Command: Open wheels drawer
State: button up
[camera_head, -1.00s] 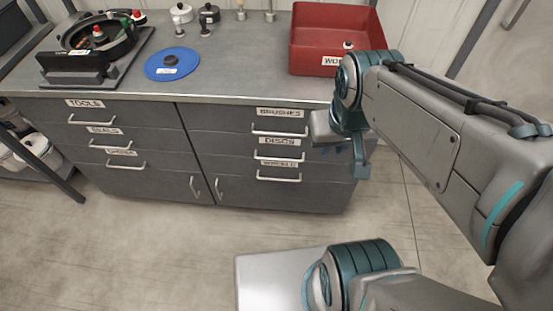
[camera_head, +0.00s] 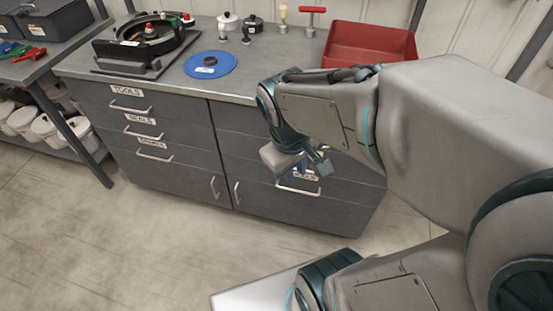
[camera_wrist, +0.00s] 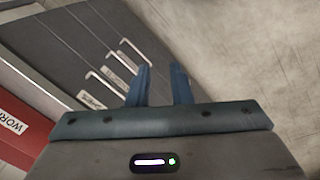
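The wheels drawer (camera_head: 335,197) is the lowest drawer in the cabinet's right column and looks shut. Its bar handle (camera_head: 298,190) shows just below my gripper in the head view, and its label is partly covered. In the wrist view, the rightmost handle (camera_wrist: 137,54) appears to be the same one, left of the fingers. My gripper (camera_head: 310,168) is in front of the right column. In the wrist view its two blue fingers (camera_wrist: 160,85) are apart with nothing between them. My arm hides most of the drawers above.
The left column has closed drawers with handles, including the tools drawer (camera_head: 130,102). On the worktop stand a red bin (camera_head: 370,45), a blue disc (camera_head: 210,64) and a round black device (camera_head: 150,38). The floor (camera_head: 150,225) before the cabinet is clear.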

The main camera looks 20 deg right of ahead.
jog(key=w+d+f+n+g+h+b, duration=0.1)
jog(key=w+d+f+n+h+b, duration=0.15)
jog(key=f+n, duration=0.35)
jog(key=w+d+f+n+g+h+b, duration=0.1)
jog(key=d+f+n+g+h+b, duration=0.2)
jog(key=f, duration=0.5)
jog(key=n+t+h+b, duration=0.6)
jog(key=n+t+b, duration=0.9)
jog(key=n, duration=1.6)
send_near(297, 191)
jog(key=w+d+g+b, duration=0.1)
jog(key=w+d+b, duration=0.1)
jog(key=w+d+g+b, duration=0.1)
jog(key=w+d, duration=0.1)
jog(key=d, duration=0.1)
jog(key=w+d+g+b, duration=0.1)
jog(key=w+d+b, duration=0.1)
jog(key=w, duration=0.1)
jog(key=shift+w+d+f+b, duration=0.1)
jog(key=shift+d+f+b, duration=0.1)
jog(key=shift+f+b, duration=0.1)
grip_shut()
